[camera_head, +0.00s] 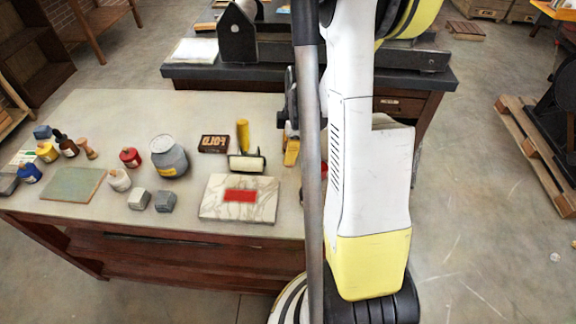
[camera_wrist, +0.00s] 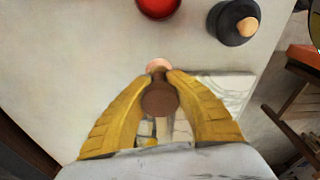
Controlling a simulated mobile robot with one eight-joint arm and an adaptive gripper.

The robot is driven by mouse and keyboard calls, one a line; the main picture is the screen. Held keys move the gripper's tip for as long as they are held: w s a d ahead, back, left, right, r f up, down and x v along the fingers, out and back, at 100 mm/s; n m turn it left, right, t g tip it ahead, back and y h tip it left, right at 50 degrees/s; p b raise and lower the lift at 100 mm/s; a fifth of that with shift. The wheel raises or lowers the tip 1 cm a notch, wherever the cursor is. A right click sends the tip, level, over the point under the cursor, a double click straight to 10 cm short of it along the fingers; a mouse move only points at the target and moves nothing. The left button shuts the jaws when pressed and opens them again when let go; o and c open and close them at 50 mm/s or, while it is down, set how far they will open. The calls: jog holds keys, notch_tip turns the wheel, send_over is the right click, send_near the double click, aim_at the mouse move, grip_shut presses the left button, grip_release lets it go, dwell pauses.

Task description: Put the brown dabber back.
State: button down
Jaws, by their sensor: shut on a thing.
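The brown dabber (camera_wrist: 160,98) is between the two yellow fingers of my gripper (camera_wrist: 158,74) in the wrist view. It has a dark brown rounded part and a paler pinkish end by the fingertips. My gripper is shut on it, above the pale tabletop. In the head view a yellow finger of my gripper (camera_head: 291,153) shows at the table's right side; my arm hides the dabber. A dark grey round piece with a pale wooden knob (camera_wrist: 235,22) stands ahead to the right in the wrist view. A red round thing (camera_wrist: 158,5) is to its left.
A marbled slab with a red patch (camera_head: 265,207), a roller (camera_head: 246,163) and a dark FOLD block (camera_head: 214,144) lie on the table (camera_head: 120,112). A grey jar (camera_head: 168,155), bottles and a green mat (camera_head: 72,185) stand farther left. A dark press bench (camera_head: 200,70) is behind.

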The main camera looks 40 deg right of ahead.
notch_tip(320, 180, down, 4)
jog(key=shift+f+b, duration=0.1)
jog(key=shift+b, duration=0.85)
jog(key=c, duration=1.8)
grip_release()
jog(key=o, duration=0.4)
